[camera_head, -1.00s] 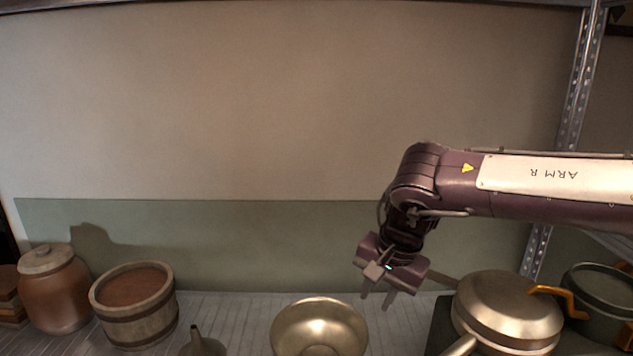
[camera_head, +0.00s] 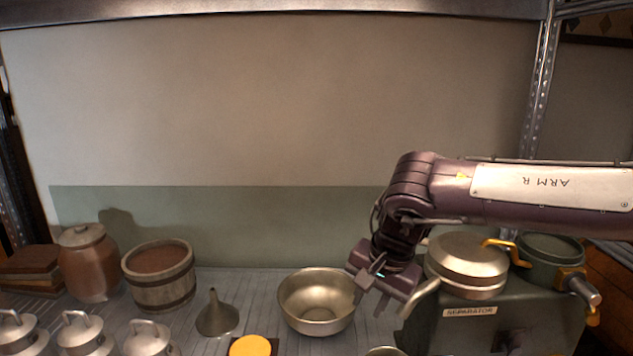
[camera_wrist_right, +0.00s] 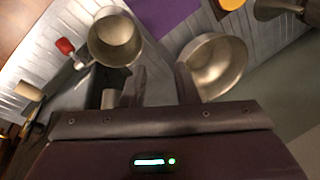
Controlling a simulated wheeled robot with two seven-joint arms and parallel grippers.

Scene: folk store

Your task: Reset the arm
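My right arm (camera_head: 520,188), marked "ARM R", reaches in from the right in the head view. Its gripper (camera_head: 370,299) points down, open and apparently empty, near the right rim of a metal bowl (camera_head: 316,312). In the right wrist view, the two dark fingers (camera_wrist_right: 162,87) stand apart with nothing visible between them. The bowl (camera_wrist_right: 222,70) lies just beyond the right finger there. I cannot tell whether the gripper touches it. My left gripper is not in view.
A green separator (camera_head: 478,325) with a lidded metal pan (camera_head: 468,262) stands close right of the gripper. A funnel (camera_head: 216,315), wooden bucket (camera_head: 160,275) and brown jar (camera_head: 90,262) stand left. Several lidded metal cans line the front left. Wall space above the shelf is free.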

